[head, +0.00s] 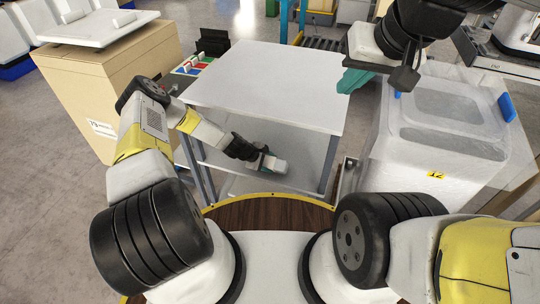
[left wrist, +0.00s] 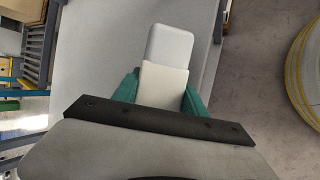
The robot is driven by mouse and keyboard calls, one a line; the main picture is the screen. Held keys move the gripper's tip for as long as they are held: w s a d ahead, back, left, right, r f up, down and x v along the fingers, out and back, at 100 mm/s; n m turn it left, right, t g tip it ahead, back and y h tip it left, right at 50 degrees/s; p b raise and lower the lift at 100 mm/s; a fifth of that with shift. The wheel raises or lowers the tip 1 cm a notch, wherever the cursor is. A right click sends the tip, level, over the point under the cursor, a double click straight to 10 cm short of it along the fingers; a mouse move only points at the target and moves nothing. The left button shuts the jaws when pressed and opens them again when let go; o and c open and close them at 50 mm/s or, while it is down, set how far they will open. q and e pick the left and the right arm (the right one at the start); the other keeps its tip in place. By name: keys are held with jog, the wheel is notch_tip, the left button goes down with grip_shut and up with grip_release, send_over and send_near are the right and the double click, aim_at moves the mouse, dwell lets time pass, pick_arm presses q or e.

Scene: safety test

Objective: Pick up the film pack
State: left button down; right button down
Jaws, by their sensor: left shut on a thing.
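The film pack (left wrist: 171,45) shows in the left wrist view as a white block with rounded corners, with a cream part nearer my gripper. My left gripper (left wrist: 162,92) has its green fingers on both sides of the cream part and is shut on it. In the head view my left gripper (head: 264,161) is below the table top, over the lower shelf, and a small pale end of the pack (head: 280,167) shows there. I cannot tell whether the pack touches the shelf. My right gripper (head: 356,80) is raised at upper right; its teal fingers show edge-on and their opening is unclear.
The white table top (head: 270,85) is bare, above a lower shelf (head: 235,186) between grey legs. A cardboard box (head: 115,75) stands left. A translucent bin (head: 435,150) with a yellow label stands right. Colored trays (head: 193,65) sit behind my left arm.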

pick_arm(q)
jog(key=shift+s+f, duration=0.35)
jog(key=shift+s, duration=0.05)
jog(key=shift+r, duration=0.1)
jog(key=shift+w+r, duration=0.1)
jog(key=shift+r, duration=0.15)
jog(key=shift+w+r, duration=0.1)
jog(key=shift+r, duration=0.4)
jog(key=s+a, duration=0.3)
jog(key=s, duration=0.6)
jog(key=s+a, duration=0.3)
jog(key=s, duration=0.6)
jog(key=shift+s, duration=0.35)
jog(key=shift+r, duration=0.1)
jog(key=g+y, duration=0.1)
jog(key=g, duration=0.2)
jog(key=n+g+y, duration=0.1)
jog(key=g, duration=0.1)
jog(key=shift+a+g, duration=0.1)
jog(key=shift+g, duration=0.3)
